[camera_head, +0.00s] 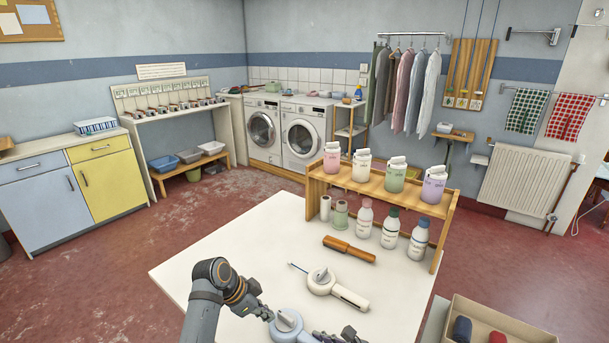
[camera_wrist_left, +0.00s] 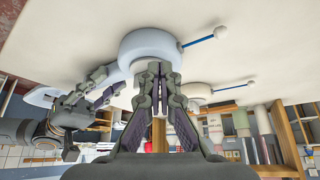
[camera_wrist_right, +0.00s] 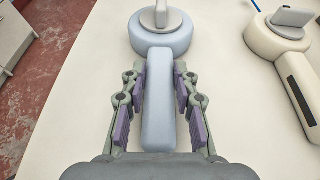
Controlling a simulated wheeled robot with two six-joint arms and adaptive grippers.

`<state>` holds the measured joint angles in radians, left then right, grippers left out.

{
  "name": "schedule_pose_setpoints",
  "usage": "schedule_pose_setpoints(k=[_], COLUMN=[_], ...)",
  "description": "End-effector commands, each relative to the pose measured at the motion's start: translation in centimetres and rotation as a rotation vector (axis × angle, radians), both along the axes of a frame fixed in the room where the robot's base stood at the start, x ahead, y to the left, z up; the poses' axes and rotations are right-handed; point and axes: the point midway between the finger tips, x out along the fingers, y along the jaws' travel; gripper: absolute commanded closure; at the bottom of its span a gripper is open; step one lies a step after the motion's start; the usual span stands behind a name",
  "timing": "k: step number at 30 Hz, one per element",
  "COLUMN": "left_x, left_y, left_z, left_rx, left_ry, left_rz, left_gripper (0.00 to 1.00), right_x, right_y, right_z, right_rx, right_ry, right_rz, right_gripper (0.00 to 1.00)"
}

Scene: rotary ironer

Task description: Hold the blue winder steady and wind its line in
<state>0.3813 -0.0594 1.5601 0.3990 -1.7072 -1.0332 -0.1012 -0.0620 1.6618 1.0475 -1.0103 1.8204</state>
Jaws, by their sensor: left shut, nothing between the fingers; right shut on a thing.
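The blue winder (camera_head: 287,322) has a pale blue round drum, a long handle and a grey-white crank on top. It lies at the table's near edge in the head view. My right gripper (camera_wrist_right: 160,75) is shut on the winder's handle (camera_wrist_right: 158,105), one finger on each side, close to the drum (camera_wrist_right: 160,40). A short blue line (camera_wrist_left: 200,41) with a white ball (camera_wrist_left: 221,32) sticks out of the drum.
A white winder (camera_head: 322,281) lies just beyond on the white table (camera_head: 230,240). A cardboard box (camera_head: 500,320) is at the right. The table's left part is clear.

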Motion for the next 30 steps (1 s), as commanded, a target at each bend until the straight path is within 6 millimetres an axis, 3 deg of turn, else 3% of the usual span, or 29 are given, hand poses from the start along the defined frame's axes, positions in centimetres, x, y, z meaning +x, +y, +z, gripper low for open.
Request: schedule_pose_setpoints(k=[12, 23, 30], left_x=[0.1, -0.1, -3.1], left_y=[0.0, -0.1, -1.1], left_z=[5.4, 5.9, 6.8], left_rx=[0.000, -0.001, -0.001], left_ry=[-0.003, -0.001, -0.001], left_rz=[-0.001, -0.001, -0.001], left_gripper=[1.00, 1.00, 1.00], right_x=[0.0, 0.0, 0.0], right_y=[0.0, 0.0, 0.0], right_z=[0.0, 0.0, 0.0], right_rx=[-0.001, 0.000, -0.001], right_ry=[0.001, 0.000, 0.001], right_rz=[0.000, 0.000, 0.000], right_gripper=[1.00, 1.00, 1.00])
